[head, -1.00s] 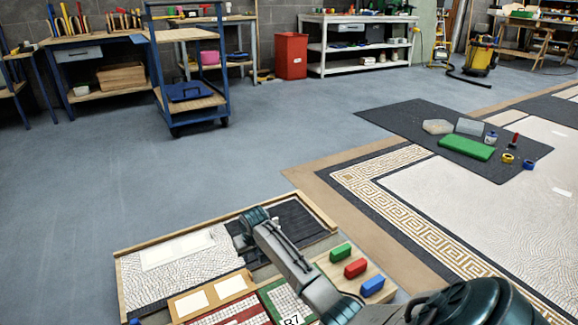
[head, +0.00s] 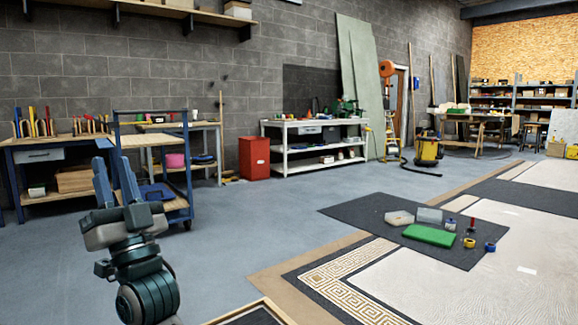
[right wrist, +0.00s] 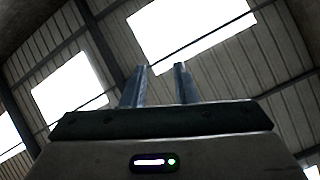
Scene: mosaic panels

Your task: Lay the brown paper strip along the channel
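My right gripper (head: 115,170) points upward in the left part of the head view, above the floor. Its two fingers stand apart with nothing between them. The right wrist view shows the same empty gap between the fingers (right wrist: 160,85), against the roof. Only a corner of the wooden-framed work panel (head: 270,302) shows at the bottom edge of the head view. I cannot make out a loose brown paper strip or the channel in the current views. My left gripper is out of view.
A floor mosaic with a tan border (head: 262,283) lies at the right. A blue trolley (head: 180,205) and a red bin (head: 254,157) stand behind. The grey floor between is clear.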

